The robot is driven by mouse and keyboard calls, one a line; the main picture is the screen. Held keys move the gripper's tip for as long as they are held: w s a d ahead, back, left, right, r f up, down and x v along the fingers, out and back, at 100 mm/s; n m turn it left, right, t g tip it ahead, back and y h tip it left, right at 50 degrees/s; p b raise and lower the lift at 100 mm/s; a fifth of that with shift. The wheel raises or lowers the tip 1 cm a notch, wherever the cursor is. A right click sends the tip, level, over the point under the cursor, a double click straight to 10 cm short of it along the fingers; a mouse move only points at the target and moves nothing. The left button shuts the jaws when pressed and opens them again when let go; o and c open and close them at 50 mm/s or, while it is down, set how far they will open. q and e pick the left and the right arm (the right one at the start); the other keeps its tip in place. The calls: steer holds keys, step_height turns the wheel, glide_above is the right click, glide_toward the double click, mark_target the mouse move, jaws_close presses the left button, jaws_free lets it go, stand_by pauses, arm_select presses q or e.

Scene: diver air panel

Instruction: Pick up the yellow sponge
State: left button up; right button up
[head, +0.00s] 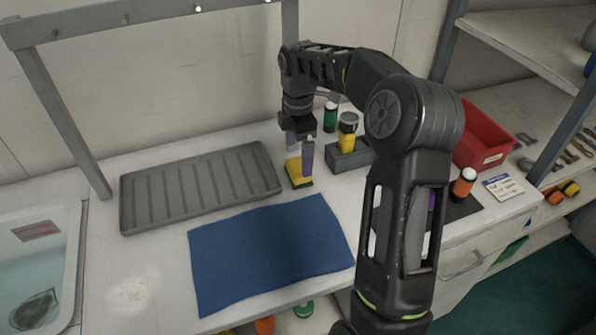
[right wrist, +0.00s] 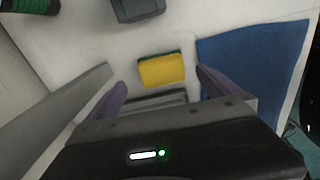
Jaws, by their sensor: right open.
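The yellow sponge (head: 298,173) lies on the white counter in the head view, between the grey ribbed tray and a small grey block. It has a green layer along one side. My right gripper (head: 298,157) is above it, pointing down, with one finger partly in front of the sponge. In the right wrist view the sponge (right wrist: 162,70) shows beyond the two purple fingers (right wrist: 160,84), between their lines. The fingers are apart and nothing is held. My left gripper is not in view.
A grey ribbed tray (head: 200,187) lies left of the sponge and a blue mat (head: 270,250) lies in front. A grey block (head: 349,160) with a yellow item, a green cylinder (head: 330,117) and a red bin (head: 482,140) stand to the right.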

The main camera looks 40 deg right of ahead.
mark_target(298, 166)
steer(key=shift+f, duration=0.1)
step_height(298, 166, down, 5)
steer(key=shift+s+a+p, duration=0.1)
steer(key=shift+a+p, duration=0.05)
steer(key=shift+p, duration=0.35)
steer(key=shift+c, duration=0.6)
steer(key=c, duration=1.3)
step_height(298, 166, up, 10)
steer(key=shift+r+b, duration=0.1)
steer(key=shift+b, duration=0.35)
